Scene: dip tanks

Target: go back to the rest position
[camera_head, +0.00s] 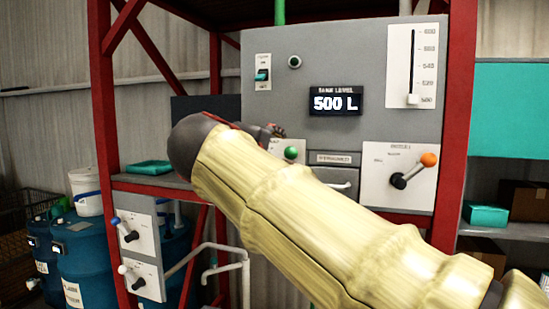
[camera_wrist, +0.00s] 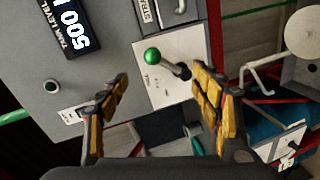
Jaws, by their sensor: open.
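My arm, in a pale yellow ribbed cover, crosses the head view from the lower right up to the panel. My gripper (camera_head: 270,130) is mostly hidden behind it there. In the wrist view my gripper (camera_wrist: 163,88) is open, its yellow-padded fingers apart with nothing between the pads. A green-knobbed lever (camera_wrist: 152,57) on a white plate lies just beyond the fingertips, apart from them. Its green knob (camera_head: 291,153) also shows in the head view above my arm. The grey control panel (camera_head: 350,55) has a display (camera_head: 335,102) reading 500 L.
An orange-knobbed lever (camera_head: 428,160) is right of my arm. A slider (camera_head: 413,99) is above it. Red frame posts (camera_head: 103,110) flank the panel. Blue-knobbed (camera_head: 116,221) and white-knobbed (camera_head: 123,269) levers are at lower left, beside blue drums (camera_head: 85,255). A teal tray (camera_head: 149,167) lies on the shelf.

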